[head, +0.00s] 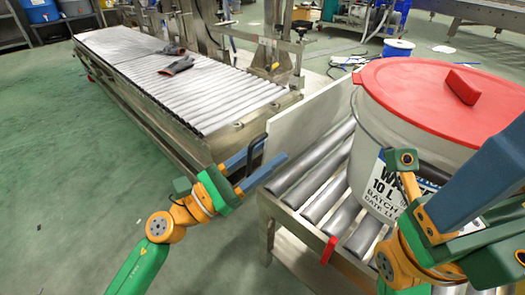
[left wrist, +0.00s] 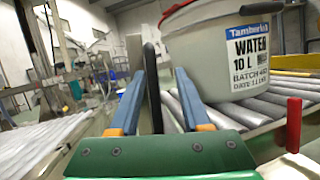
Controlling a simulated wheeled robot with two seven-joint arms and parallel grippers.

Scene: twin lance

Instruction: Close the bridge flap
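The bridge flap (head: 310,118) looks like a pale upright panel between the two roller conveyors. A black bar handle (head: 256,146) stands at its near end. The handle also shows upright in the left wrist view (left wrist: 152,85). My left gripper (head: 262,163) is at the handle, its two blue fingers on either side of it. The fingers are apart, with a clear gap between the handle and the right finger. My right gripper is partly in view at the lower right, in front of the bucket; its fingertips run out of the frame.
A large white bucket (head: 370,150) with a red lid stands on the right conveyor (head: 310,185). A red lever (head: 328,250) sticks up at that conveyor's near corner. Dark gloves (head: 177,64) lie on the left conveyor (head: 130,52).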

